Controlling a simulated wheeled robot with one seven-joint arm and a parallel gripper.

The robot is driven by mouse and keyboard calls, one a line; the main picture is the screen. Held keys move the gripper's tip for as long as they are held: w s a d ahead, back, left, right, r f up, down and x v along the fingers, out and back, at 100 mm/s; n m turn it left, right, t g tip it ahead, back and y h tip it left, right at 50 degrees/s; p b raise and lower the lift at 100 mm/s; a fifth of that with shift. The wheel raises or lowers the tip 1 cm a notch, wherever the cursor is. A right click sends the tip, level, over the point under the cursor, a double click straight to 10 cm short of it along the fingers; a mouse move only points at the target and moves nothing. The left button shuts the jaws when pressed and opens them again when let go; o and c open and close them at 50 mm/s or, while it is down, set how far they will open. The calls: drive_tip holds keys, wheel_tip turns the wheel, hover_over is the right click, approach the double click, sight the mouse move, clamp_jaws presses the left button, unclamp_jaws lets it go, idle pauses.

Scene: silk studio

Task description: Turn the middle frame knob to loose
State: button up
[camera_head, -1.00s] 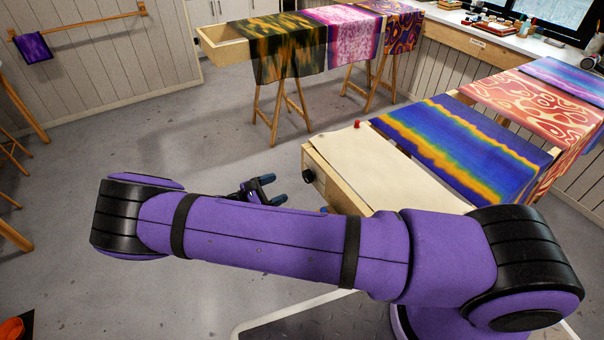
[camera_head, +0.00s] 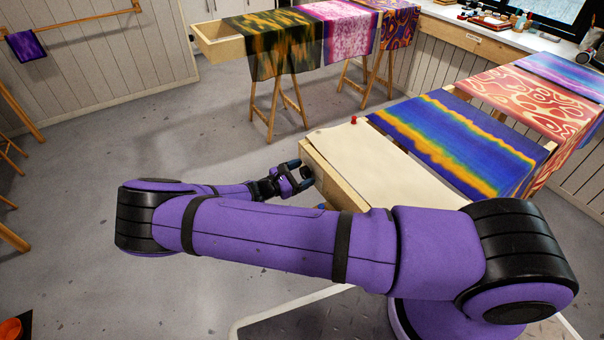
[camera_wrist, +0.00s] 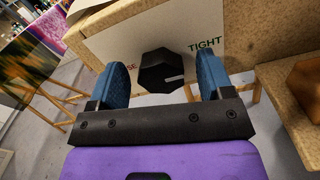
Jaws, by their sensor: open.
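The black frame knob (camera_wrist: 161,72) sits on a pale label plate (camera_wrist: 120,45) on the end of the wooden frame (camera_wrist: 250,30). In the wrist view its white pointer line aims right, a little below the word TIGHT. Only "SE" of the word on its left shows beside the finger. My gripper (camera_wrist: 160,85) is open, with one blue finger on each side of the knob. I cannot tell whether the fingers touch it. In the head view my gripper (camera_head: 295,172) is at the near-left end of the frame, and the knob is mostly hidden.
Pale cloth (camera_head: 365,160) covers the frame's top, with a red piece (camera_head: 353,120) at its far corner. A blue and orange silk (camera_head: 460,145) lies to the right. Another draped frame (camera_head: 222,45) stands behind. The floor (camera_head: 130,135) to the left is clear.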

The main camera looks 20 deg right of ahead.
drive_tip(key=c, duration=0.9)
drive_tip(key=shift+c, duration=0.2)
